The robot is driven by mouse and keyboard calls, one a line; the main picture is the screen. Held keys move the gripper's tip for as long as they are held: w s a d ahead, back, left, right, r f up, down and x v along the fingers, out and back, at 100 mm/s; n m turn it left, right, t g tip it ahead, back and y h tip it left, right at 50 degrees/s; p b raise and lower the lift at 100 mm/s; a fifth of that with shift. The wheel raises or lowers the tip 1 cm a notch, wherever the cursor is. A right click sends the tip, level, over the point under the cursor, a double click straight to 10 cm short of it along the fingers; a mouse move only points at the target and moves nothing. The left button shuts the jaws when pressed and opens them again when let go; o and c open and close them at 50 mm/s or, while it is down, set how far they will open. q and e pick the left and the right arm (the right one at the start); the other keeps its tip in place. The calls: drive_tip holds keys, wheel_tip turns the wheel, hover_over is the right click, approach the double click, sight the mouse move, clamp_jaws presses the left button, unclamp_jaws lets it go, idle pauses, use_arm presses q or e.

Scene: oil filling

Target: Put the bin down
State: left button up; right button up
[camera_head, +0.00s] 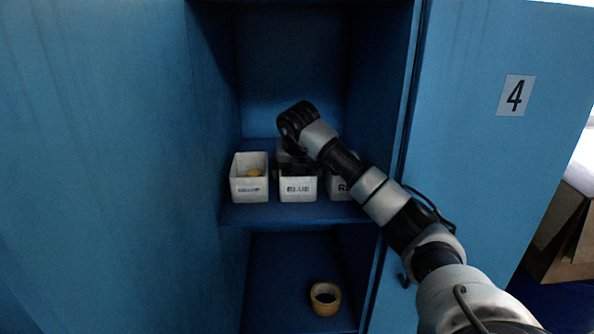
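Three pale bins stand in a row on the blue cabinet shelf (300,212). The left bin (249,188) has a blurred label and a yellow item inside. The middle bin (298,189) is labelled BLUE and looks dark inside. The right bin (340,189), its label starting with RE, is partly covered by my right arm. A grey piece, perhaps another bin (283,153), shows behind the BLUE bin, under my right gripper (291,142). My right gripper reaches in above the bins. Its fingers are hidden, so I cannot tell its state or any contact. My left gripper is not in view.
A yellow-brown ring or roll (325,298) lies on the lower shelf. The cabinet door (480,150) marked 4 stands open at the right. A blue panel (100,160) fills the left. Cardboard boxes (560,235) stand at the far right.

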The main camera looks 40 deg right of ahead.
drive_tip(key=v, duration=1.2)
drive_tip(key=shift+r, duration=0.2)
drive_tip(key=shift+f, duration=0.1)
